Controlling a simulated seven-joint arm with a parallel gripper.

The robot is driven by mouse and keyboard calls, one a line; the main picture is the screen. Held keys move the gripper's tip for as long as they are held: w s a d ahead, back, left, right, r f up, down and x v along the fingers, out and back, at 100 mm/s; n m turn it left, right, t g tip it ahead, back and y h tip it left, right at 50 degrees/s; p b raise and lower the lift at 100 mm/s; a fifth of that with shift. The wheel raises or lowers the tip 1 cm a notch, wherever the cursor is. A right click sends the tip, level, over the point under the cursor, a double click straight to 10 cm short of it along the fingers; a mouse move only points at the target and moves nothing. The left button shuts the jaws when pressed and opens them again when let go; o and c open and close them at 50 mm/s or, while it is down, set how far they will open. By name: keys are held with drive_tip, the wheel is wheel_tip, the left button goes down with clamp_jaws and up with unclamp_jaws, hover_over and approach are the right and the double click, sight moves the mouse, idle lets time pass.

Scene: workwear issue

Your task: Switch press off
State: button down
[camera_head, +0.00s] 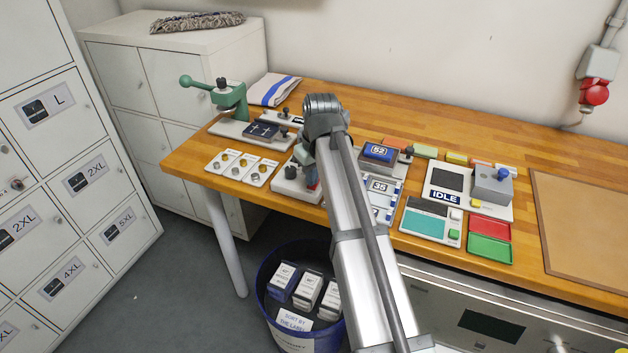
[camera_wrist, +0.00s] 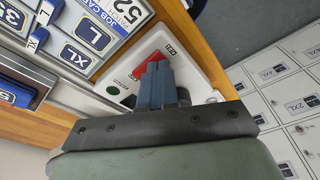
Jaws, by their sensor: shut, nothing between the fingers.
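A white switch box (camera_head: 291,190) with a dark knob on top stands near the front edge of the bench, partly hidden by my arm. In the wrist view, a white panel (camera_wrist: 188,52) carries a red part (camera_wrist: 148,65) and a round green button (camera_wrist: 113,90), with small print I cannot read. My gripper (camera_wrist: 158,68) is shut and empty, its blue-grey fingertips in front of the red part. I cannot tell if they touch it. In the head view the gripper is mostly hidden behind my arm. A green lever press (camera_head: 232,97) stands at the bench's back left.
Tag cards (camera_head: 242,166) lie left of the switch box. Right of my arm are a label board (camera_head: 385,187), a device reading IDLE (camera_head: 443,197), a teal-screen unit (camera_head: 425,218) and red (camera_head: 490,228) and green trays (camera_head: 490,247). A blue bin (camera_head: 268,315) stands below the bench.

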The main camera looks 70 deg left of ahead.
wheel_tip(320, 180, up, 7)
drive_tip(key=shift+f, duration=0.2)
idle(0.6)
idle(0.5)
